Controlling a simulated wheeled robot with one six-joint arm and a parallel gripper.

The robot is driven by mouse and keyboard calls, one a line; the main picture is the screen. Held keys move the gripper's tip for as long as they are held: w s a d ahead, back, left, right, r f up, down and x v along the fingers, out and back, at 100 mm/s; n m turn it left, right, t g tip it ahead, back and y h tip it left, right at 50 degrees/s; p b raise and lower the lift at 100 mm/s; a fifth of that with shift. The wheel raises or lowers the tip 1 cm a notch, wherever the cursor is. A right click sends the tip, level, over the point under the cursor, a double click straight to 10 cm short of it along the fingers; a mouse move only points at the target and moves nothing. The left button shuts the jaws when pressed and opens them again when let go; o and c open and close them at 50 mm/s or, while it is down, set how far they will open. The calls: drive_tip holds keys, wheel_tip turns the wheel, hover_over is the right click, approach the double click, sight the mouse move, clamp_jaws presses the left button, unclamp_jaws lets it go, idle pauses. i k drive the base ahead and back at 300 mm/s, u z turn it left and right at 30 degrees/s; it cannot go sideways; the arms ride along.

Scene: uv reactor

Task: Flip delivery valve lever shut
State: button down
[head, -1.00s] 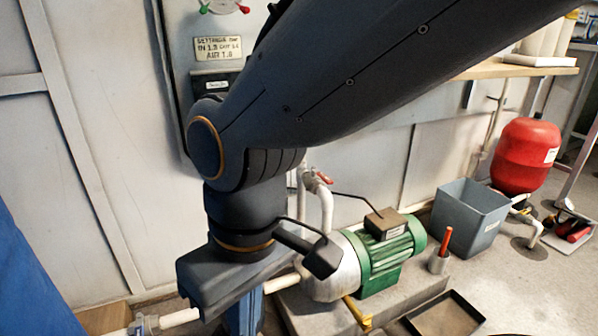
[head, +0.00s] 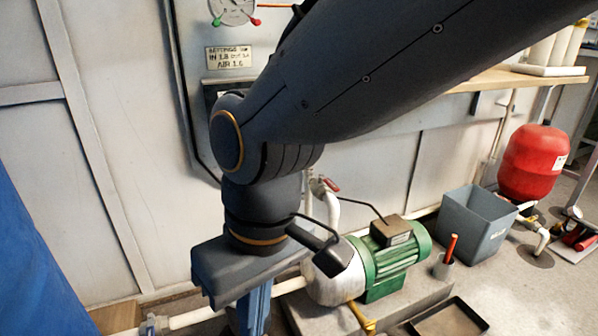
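A small red lever (head: 331,184) sits on a valve at the top of the white pipe (head: 333,210) that rises behind the green pump (head: 385,262). It shows just right of my forearm, and the arm hides part of the pipework beside it. The lever's exact angle to the pipe is hard to tell. My gripper (head: 237,272) hangs below my wrist, left of the pump and apart from the red lever in the picture. Its fingertips are not clearly visible, so its opening cannot be read.
A grey bin (head: 470,228), a red tank (head: 533,163), a cup with a red-handled tool (head: 446,265) and a black tray (head: 449,318) stand to the right. A panel with a settings label (head: 229,57) hangs behind my arm. A white pipe (head: 190,318) runs low at left.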

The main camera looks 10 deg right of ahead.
sight(330, 184)
drive_tip(key=k, duration=1.3)
drive_tip(key=z, duration=0.5)
drive_tip(key=i, duration=1.8)
drive_tip(key=u, duration=0.6)
